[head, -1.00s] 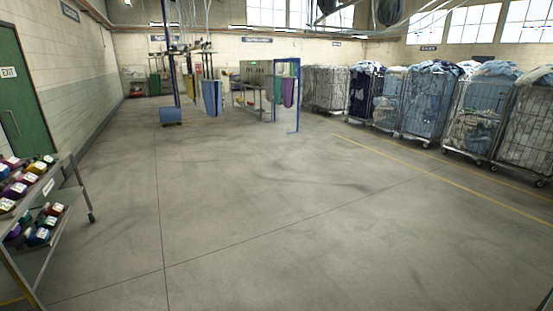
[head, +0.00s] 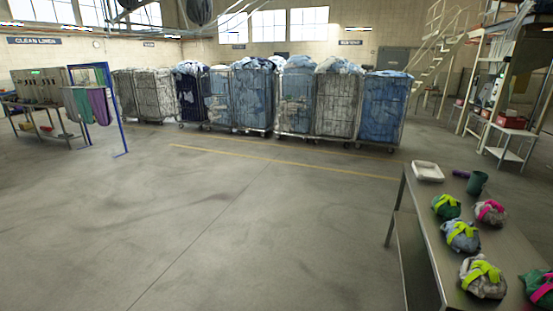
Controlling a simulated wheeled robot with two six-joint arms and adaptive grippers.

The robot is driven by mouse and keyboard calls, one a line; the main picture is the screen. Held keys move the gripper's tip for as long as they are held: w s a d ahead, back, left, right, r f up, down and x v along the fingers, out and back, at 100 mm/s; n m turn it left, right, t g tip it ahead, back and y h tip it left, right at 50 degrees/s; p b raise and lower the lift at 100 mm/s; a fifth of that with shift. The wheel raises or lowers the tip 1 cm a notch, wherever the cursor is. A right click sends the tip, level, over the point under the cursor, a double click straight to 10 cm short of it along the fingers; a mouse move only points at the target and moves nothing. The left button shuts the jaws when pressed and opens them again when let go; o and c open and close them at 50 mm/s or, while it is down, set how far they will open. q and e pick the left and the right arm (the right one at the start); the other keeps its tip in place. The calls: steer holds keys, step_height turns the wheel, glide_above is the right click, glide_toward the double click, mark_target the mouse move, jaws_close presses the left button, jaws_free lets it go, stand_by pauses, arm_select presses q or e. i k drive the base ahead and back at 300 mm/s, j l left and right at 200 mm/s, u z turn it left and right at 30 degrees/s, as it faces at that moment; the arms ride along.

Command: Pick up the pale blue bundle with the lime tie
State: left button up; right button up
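The pale blue bundle with the lime tie (head: 455,243) lies on the steel table at the lower right of the head view. It sits between a dark green bundle with a lime tie (head: 440,213) behind it and a grey-white bundle with a lime tie (head: 470,290) in front. A grey bundle with a pink tie (head: 490,219) lies behind it to the right, and a green bundle with a pink tie (head: 535,279) is partly cut off at the right edge. Neither of my grippers is in view.
The steel table (head: 417,214) also bears a white tray (head: 428,171), a dark green cup (head: 477,183) and a purple roll (head: 461,174). Wheeled cages of linen (head: 385,108) line the back. The floor left of the table is clear.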

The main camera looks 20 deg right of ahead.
mark_target(460, 235)
steer(key=i+l+z, duration=0.2)
steer(key=i+z, duration=0.25)
steer(key=i+l+z, duration=0.15)
steer(key=i+z, duration=0.2)
steer(key=z, duration=0.15)
steer(key=i+j+z, duration=0.1)
steer(key=i+z, duration=0.35)
steer(key=i, duration=0.15)
steer(key=z, duration=0.05)
